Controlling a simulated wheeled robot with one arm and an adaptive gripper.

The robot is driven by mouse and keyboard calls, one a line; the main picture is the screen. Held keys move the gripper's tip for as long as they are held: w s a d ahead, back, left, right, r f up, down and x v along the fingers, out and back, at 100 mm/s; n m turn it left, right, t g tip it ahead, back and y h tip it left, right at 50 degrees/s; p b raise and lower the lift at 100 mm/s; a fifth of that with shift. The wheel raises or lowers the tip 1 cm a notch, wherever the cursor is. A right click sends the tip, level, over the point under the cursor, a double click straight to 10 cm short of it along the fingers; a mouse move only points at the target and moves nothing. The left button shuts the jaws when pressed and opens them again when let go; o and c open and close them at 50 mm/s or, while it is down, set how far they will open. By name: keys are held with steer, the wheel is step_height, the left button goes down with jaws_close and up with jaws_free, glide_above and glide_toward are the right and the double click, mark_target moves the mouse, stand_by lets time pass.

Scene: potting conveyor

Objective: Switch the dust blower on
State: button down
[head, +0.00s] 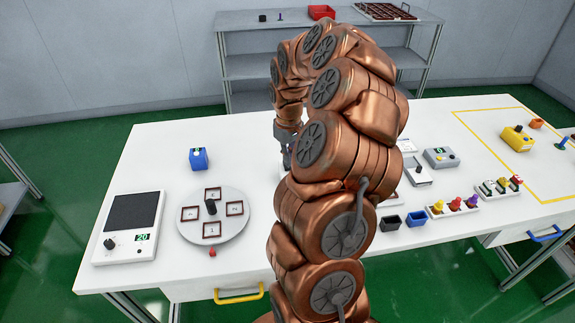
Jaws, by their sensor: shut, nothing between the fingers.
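My gripper (287,158) points down over the middle of the white table (250,143), partly hidden behind my copper arm. It is shut and holds nothing. No device is clearly marked as the dust blower, and I cannot tell which one it is. A yellow box (517,138) stands inside a yellow outline at the right. A small blue box (198,158) stands left of my gripper. My arm hides part of the table's middle.
A white device with a dark plate and green display (125,228) stands at left, beside a round turntable (233,224) with several square frames. Small dark and blue bins (416,218) and trays of coloured pieces (458,208) are at right. A grey shelf (250,67) stands behind.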

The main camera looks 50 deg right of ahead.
steer(key=shift+f+b, duration=0.65)
steer(key=shift+f, duration=0.35)
stand_by(0.6)
steer(key=shift+r, duration=0.1)
steer(key=shift+r+p, duration=0.5)
steer(key=shift+r, duration=2.95)
